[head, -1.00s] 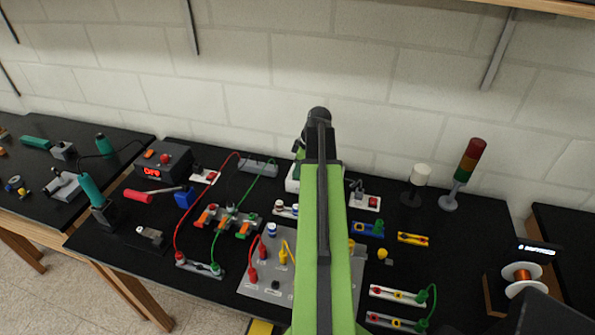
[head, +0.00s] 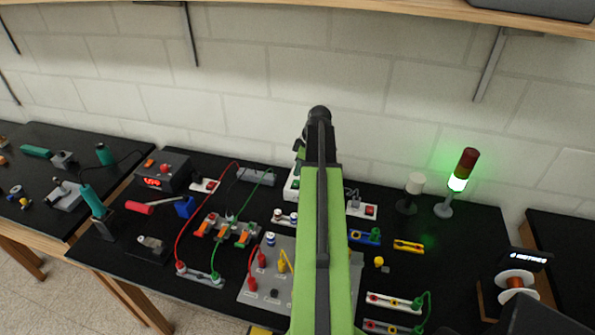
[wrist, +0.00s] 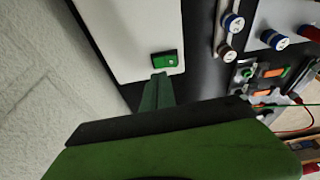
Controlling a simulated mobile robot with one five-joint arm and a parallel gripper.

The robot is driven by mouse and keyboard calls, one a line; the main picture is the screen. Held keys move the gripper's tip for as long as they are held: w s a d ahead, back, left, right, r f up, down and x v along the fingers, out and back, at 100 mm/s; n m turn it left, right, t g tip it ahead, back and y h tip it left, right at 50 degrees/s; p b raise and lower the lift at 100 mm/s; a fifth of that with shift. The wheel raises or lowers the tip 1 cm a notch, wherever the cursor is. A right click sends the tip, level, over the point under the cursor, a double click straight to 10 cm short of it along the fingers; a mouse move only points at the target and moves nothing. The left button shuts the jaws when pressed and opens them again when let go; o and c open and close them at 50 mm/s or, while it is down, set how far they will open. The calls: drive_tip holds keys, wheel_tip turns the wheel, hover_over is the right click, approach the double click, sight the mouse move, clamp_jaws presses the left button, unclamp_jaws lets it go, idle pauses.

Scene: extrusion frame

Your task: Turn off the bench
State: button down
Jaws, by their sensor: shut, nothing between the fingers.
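A white box (head: 290,188) with a green rocker switch stands at the back of the black bench (head: 400,275), partly hidden behind my arm in the head view. In the wrist view the white box (wrist: 125,30) fills the top, and its green switch (wrist: 163,60) is near its edge. My gripper (wrist: 160,76) is shut and empty, its tip right at the switch; I cannot tell whether they touch.
Left of my arm are a station with a lit red display (head: 163,172), a grey board (head: 255,285) and red and green cables. A shelf (head: 420,8) overhangs above.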

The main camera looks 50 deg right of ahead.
sight(294, 184)
drive_tip(key=d+p+v, duration=0.1)
drive_tip(key=p+v, duration=0.8)
drive_tip(key=v, duration=0.2)
drive_tip(key=shift+w, duration=0.25)
drive_tip(key=shift+s+a+r+y, duration=0.25)
drive_tip(key=shift+a+y, duration=0.15)
drive_tip(key=shift+y, duration=0.1)
drive_tip(key=shift+f, duration=0.15)
drive_tip(key=b+x, duration=0.4)
drive_tip(key=s+b+x, duration=0.1)
drive_tip(key=b+x, duration=0.7)
drive_tip(key=x, duration=0.1)
drive_tip(key=shift+s+a+f, duration=0.1)
drive_tip(key=shift+s+f, duration=0.05)
drive_tip(key=shift+f, duration=0.05)
drive_tip(key=shift+s+a+f+b, duration=0.15)
drive_tip(key=shift+f+b, duration=0.2)
drive_tip(key=shift+b, duration=0.25)
